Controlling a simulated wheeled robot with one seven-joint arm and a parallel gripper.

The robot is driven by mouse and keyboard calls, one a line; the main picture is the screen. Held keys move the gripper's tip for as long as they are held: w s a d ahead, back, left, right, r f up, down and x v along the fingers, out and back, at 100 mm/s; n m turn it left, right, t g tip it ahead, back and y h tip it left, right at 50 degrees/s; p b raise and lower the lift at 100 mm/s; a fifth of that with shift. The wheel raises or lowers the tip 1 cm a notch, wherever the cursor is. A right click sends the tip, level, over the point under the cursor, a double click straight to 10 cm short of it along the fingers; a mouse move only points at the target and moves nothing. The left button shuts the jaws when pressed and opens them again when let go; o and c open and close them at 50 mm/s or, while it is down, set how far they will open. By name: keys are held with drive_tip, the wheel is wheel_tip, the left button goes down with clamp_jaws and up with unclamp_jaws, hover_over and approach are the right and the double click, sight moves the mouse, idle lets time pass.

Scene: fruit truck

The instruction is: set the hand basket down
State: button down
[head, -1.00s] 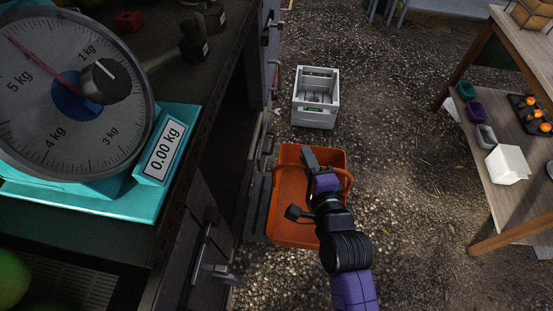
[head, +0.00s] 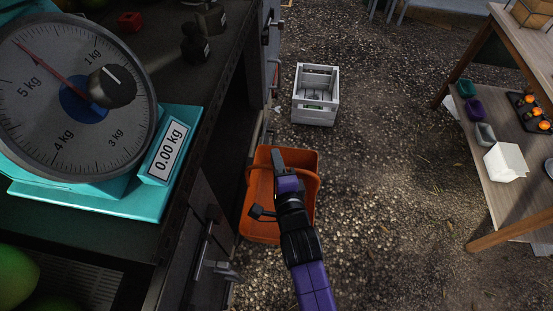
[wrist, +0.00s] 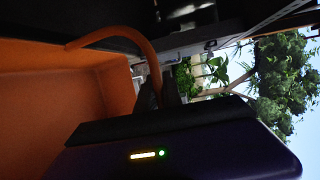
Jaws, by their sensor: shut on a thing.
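The orange hand basket (head: 262,215) is below centre in the head view, beside the dark counter, over the gravel. I cannot tell whether the basket's bottom touches the ground.
A white crate (head: 316,110) stands on the gravel beyond the basket. The dark counter with a teal scale (head: 110,205) is on the left, with handles jutting from its side. A wooden shelf table (head: 500,170) is on the right. The gravel between is clear.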

drive_tip(key=shift+f, duration=0.15)
drive_tip(key=shift+f+b, duration=0.3)
drive_tip(key=shift+b, duration=0.05)
drive_tip(key=c, duration=1.5)
unclamp_jaws()
drive_tip(key=v, duration=1.2)
drive_tip(key=shift+r, duration=0.2)
